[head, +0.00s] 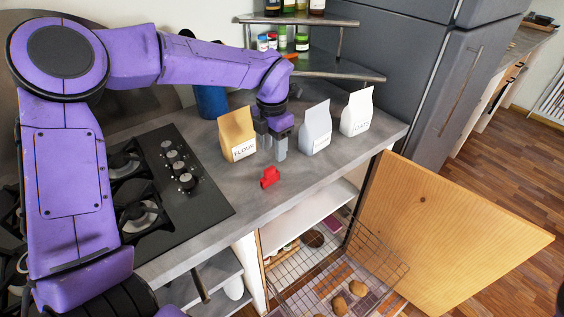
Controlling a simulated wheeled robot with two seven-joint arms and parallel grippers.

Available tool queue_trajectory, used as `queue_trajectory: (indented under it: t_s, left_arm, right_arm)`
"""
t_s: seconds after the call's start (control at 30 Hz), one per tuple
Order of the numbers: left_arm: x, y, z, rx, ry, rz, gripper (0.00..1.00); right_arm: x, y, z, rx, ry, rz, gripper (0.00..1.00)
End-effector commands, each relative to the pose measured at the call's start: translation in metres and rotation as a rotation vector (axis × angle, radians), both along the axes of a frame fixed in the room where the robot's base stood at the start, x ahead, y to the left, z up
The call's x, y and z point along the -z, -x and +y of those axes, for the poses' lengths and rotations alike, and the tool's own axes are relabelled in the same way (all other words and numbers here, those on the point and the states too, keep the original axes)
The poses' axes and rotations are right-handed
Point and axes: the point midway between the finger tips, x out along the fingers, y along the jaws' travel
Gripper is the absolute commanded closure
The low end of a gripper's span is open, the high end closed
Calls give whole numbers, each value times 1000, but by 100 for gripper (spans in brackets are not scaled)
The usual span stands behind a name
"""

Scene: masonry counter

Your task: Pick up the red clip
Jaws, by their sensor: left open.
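The red clip (270,178) lies on the grey counter (220,185), near its front edge and in front of the flour bag. My left gripper (279,150) points down just behind the clip, between the flour bag and the white bag to its right. It is open and apart from the clip, with nothing visible between its fingers. My right gripper is not in view.
A tan flour bag (237,136), a white bag (316,128) and an oats bag (357,111) stand on the counter. A black gas hob (205,211) lies to the left. Below, an open wooden door (450,220) and a wire basket (385,262) jut out.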

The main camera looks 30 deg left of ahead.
Motion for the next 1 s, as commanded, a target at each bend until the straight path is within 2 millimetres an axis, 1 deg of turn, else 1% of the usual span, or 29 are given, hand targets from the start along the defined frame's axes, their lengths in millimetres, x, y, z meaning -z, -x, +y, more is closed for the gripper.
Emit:
queue_trajectory:
  t_s: [0.07,0.2,0.27,0.37,0.5,0.6,0.7,0.87,0.9,0.97,1.0]
  left_arm:
    - [12,2,0,1,0,5,52]
    - [39,0,0,2,-1,6,52]
    - [46,-1,0,1,-1,6,52]
    - [57,-1,2,2,-2,8,52]
    - [82,1,10,1,-3,9,52]
    - [97,0,9,1,-1,6,52]
    - [103,0,9,1,1,3,52]
    - [103,0,9,1,1,3,52]
    - [103,0,9,1,1,3,65]
    - [103,0,9,1,1,3,85]
    - [103,0,9,1,1,3,98]
  right_arm:
    - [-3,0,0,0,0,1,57]
    - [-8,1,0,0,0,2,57]
    - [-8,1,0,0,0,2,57]
    - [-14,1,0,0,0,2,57]
    - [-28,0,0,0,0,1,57]
    - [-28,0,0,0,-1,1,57]
    - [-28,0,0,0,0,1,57]
    - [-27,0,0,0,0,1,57]
    - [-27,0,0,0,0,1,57]
    - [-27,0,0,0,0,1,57]
    - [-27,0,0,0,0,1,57]
